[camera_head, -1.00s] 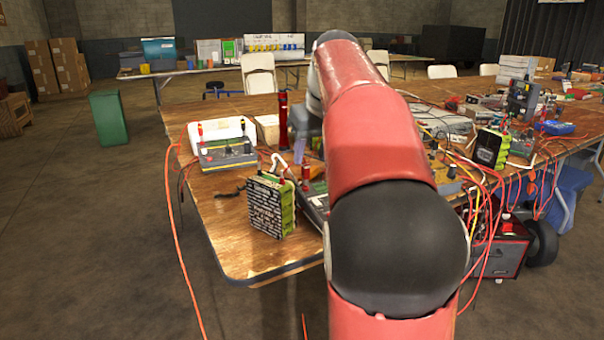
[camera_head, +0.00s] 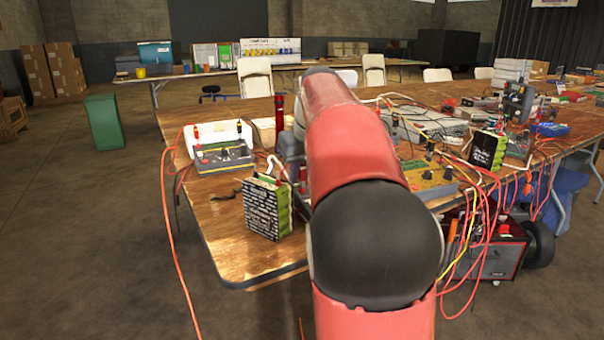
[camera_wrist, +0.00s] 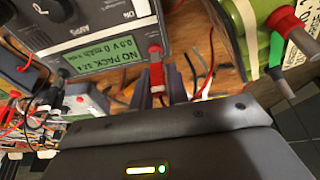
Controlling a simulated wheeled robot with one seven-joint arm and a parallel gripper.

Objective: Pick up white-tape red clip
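The charger's green display reads "NO PACK". My gripper (camera_wrist: 160,78) points at this clip. Its two dark fingers are apart, one on each side of the clip as seen, with no clear sign of a grip on it. In the head view my arm hides my gripper and the clip.
The head view shows the battery pack (camera_head: 267,208) near the corner of the wooden table (camera_head: 225,222). A grey-yellow device (camera_head: 224,157) stands behind it. Red cables hang over the left edge. More devices and tangled cables crowd the right side.

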